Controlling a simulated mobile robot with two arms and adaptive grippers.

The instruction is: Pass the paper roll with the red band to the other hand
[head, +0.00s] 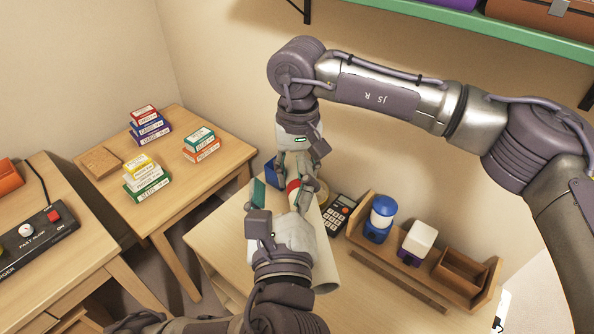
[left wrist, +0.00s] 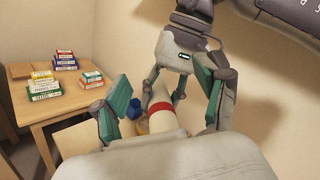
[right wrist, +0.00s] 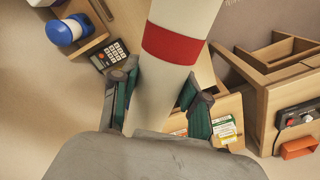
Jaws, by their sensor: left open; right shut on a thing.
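The paper roll (head: 322,262) is long and cream-white with a red band (head: 294,185) near its far end. It slants above the desk, partly hidden by my left gripper. My right gripper (head: 297,170) comes down from above and is shut on the roll. In the right wrist view the roll (right wrist: 152,103) runs between its fingers, with the red band (right wrist: 173,44) just beyond them. My left gripper (head: 281,191) is open, its fingers on either side of the roll near the band. In the left wrist view the band (left wrist: 161,106) shows between the spread fingers (left wrist: 166,103).
A calculator (head: 339,214) and a wooden rack (head: 416,272) with a blue-and-white container (head: 380,218) and a white-topped one (head: 418,241) stand right of the roll. A blue holder (head: 272,174) is behind the grippers. A side table (head: 172,198) with stacked boxes is left.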

